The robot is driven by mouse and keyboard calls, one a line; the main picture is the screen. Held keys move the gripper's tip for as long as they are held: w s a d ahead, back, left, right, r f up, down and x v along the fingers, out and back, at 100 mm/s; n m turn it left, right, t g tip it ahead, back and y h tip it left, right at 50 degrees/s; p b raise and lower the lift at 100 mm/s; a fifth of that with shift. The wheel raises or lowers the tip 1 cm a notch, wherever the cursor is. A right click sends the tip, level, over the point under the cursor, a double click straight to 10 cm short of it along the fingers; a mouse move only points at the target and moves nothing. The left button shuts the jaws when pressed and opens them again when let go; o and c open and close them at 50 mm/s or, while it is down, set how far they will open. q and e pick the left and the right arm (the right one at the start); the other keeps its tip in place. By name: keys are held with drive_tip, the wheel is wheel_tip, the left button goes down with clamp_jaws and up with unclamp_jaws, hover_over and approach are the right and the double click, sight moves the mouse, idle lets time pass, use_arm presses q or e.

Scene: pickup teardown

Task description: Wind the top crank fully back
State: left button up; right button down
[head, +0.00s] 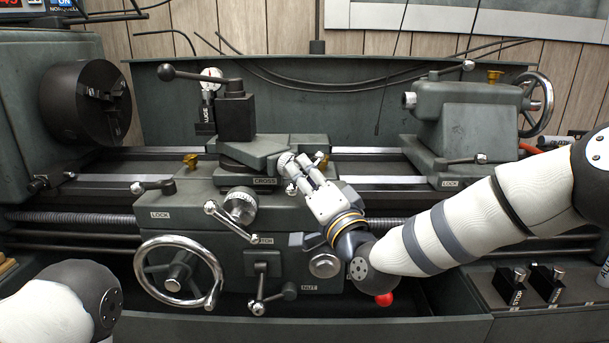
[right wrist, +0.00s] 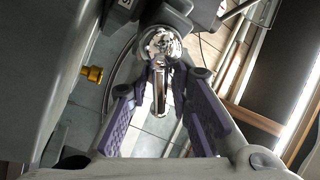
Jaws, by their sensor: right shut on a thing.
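The top crank (head: 289,162) is a small bright metal crank at the right end of the top slide (head: 256,148), above the plate marked CROSS. My right gripper (head: 298,172) reaches up to it from the lower right and hides much of it. In the right wrist view, a shiny ball and a slim metal handle of the crank (right wrist: 160,88) lie between the purple finger pads of my right gripper (right wrist: 163,92), which is shut on the handle. A part of my left arm shows at the lower left; its gripper is out of view.
The tool post (head: 235,116) with its black-knobbed lever stands left of the crank. The cross-slide crank (head: 240,206) is below, beside a large handwheel (head: 178,272). The tailstock (head: 470,115) stands to the right. The bed between crank and tailstock is clear.

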drive_tip(key=n+y, duration=0.1)
drive_tip(key=n, duration=0.3)
drive_tip(key=n+y, duration=0.2)
drive_tip(key=n, duration=0.2)
drive_tip(key=shift+w+d+f+y+b, duration=0.1)
drive_tip(key=shift+w+d+y+b, duration=0.05)
drive_tip(key=shift+y+b, duration=0.15)
use_arm(q)
drive_tip(key=shift+s+f, duration=0.7)
drive_tip(key=shift+f, duration=0.05)
use_arm(e)
drive_tip(key=n+g+y, duration=0.1)
drive_tip(key=n, duration=0.2)
drive_tip(key=n+g+y, duration=0.1)
drive_tip(key=n+y, duration=0.1)
drive_tip(key=n, duration=0.2)
drive_tip(key=shift+n, duration=0.5)
drive_tip(key=c, duration=1.7)
unclamp_jaws()
